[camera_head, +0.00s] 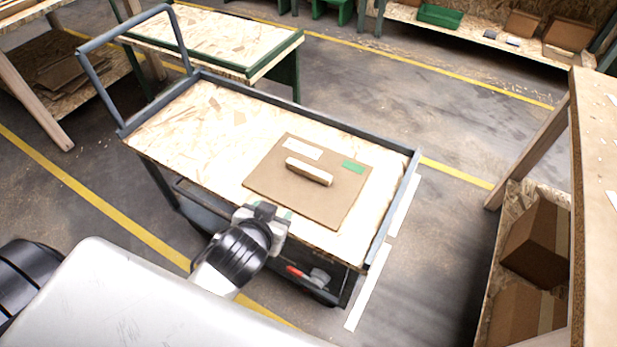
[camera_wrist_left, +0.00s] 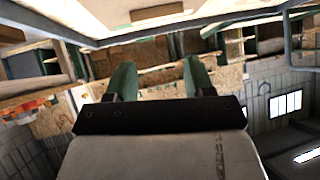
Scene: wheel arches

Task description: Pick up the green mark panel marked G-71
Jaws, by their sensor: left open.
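A flat brown panel (camera_head: 305,205) lies on the wooden top of a grey cart (camera_head: 190,125). It bears a light wooden handle bar (camera_head: 309,171), a white label (camera_head: 303,148) and a green mark (camera_head: 353,167). The writing on the label is too small to read. My left gripper (camera_head: 272,212) is at the cart's near edge, just in front of the panel and apart from the handle. In the left wrist view my left gripper (camera_wrist_left: 160,77) has its green-tipped fingers spread with nothing between them. The handle also shows there (camera_wrist_left: 157,12), beyond the fingertips. My right gripper is not in view.
The cart has a raised rim and a tall push handle (camera_head: 85,75) at its left end. A green-framed table (camera_head: 215,35) stands behind it. A wooden workbench (camera_head: 597,150) with cardboard boxes (camera_head: 540,240) below is at the right. The cart top left of the panel is clear.

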